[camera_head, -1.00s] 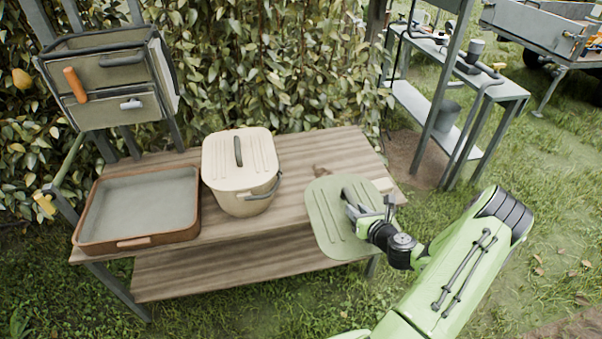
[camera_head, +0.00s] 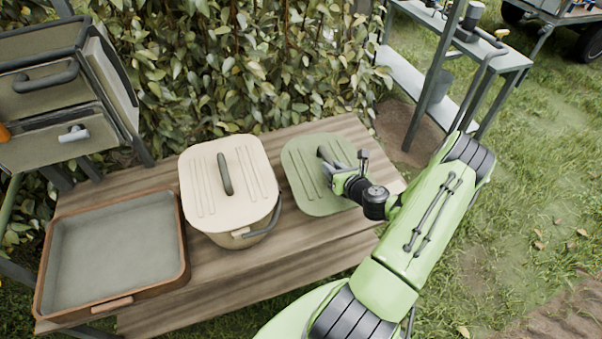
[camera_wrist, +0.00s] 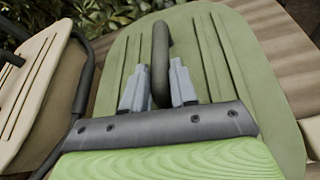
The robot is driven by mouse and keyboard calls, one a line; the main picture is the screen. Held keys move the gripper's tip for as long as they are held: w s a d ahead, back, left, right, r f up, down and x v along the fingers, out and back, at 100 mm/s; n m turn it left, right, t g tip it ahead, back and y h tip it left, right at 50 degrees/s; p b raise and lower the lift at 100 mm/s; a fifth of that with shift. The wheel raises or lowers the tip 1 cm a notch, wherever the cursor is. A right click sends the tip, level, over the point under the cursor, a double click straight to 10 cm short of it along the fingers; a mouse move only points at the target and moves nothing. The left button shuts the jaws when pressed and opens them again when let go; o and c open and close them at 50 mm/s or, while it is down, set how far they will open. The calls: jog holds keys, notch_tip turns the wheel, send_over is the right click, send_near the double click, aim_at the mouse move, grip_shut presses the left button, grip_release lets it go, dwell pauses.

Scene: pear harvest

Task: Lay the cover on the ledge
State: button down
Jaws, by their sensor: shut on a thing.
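My gripper (camera_head: 338,172) is shut on the dark upright handle of the green cover (camera_head: 307,187). In the wrist view the two grey fingertips (camera_wrist: 159,82) stand on either side of the handle (camera_wrist: 161,50), and the grooved cover (camera_wrist: 222,50) spreads out flat beneath them. The cover is over the right part of the wooden bench top (camera_head: 292,242), which looks like the ledge, and lies roughly level. I cannot tell whether it touches the wood or hovers just above it.
A beige bucket with a cream lid (camera_head: 205,190) stands close left of the cover. A brown-rimmed tray (camera_head: 183,235) lies at the bench's left end. Leafy hedge (camera_head: 250,70) grows behind. A grey metal stand (camera_head: 512,60) is at the back right.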

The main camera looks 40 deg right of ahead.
jog(key=f+b, duration=0.1)
jog(key=f, duration=0.3)
jog(key=f+b, duration=0.2)
jog(key=f, duration=0.3)
jog(key=shift+s+f+b, duration=0.2)
jog(key=shift+f+b, duration=0.1)
jog(key=shift+r, duration=0.1)
jog(key=c, duration=0.9)
grip_release()
